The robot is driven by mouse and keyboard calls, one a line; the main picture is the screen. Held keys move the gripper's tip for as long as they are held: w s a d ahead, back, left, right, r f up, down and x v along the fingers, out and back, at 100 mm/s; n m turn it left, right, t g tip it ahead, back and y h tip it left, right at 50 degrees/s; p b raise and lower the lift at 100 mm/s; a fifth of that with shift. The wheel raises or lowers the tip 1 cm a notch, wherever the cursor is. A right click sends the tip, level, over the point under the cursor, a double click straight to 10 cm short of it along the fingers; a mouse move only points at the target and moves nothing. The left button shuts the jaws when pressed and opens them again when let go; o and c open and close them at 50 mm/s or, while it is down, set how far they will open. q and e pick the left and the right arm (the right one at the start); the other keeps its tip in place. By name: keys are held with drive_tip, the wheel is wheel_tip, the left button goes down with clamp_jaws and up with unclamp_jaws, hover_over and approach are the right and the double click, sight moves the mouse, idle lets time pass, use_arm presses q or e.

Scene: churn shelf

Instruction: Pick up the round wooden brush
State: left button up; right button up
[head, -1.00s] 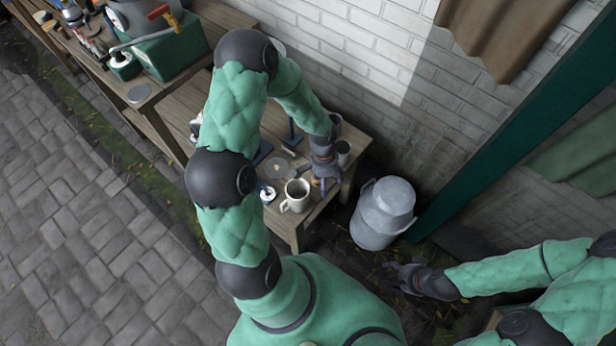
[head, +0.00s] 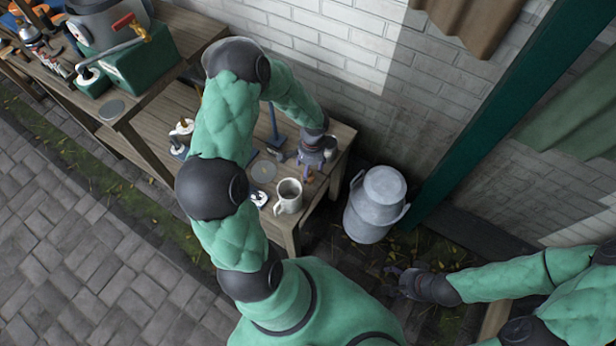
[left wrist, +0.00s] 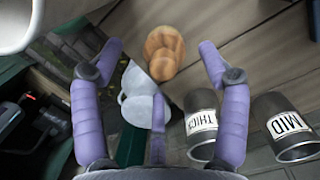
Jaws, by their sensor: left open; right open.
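A round wooden brush (left wrist: 162,52), light brown with a knob-like top, shows in the left wrist view. It sits between and beyond the spread purple fingers of my left gripper (left wrist: 160,70), which is open and empty. In the head view my left gripper (head: 314,158) is over the right end of the low wooden table (head: 160,121), and it mostly hides the brush there. My right gripper (head: 394,272) hangs low at the right, away from the table, and is open.
Dark cups labelled THICK (left wrist: 201,122) and MID (left wrist: 290,124) stand right of the brush in the wrist view. A pale mug (head: 288,196) stands near the table's front edge. A grey milk can (head: 373,208) stands on the ground beside the table.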

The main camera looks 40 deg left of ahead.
use_arm(q)
wheel_tip(320, 180, down, 5)
drive_tip(key=shift+s+a+r+b, duration=0.1)
drive_tip(key=shift+a+r+b, duration=0.1)
drive_tip(key=shift+b, duration=0.75)
drive_tip(key=c, duration=1.3)
drive_tip(key=shift+r, duration=0.1)
drive_tip(key=shift+r, duration=0.1)
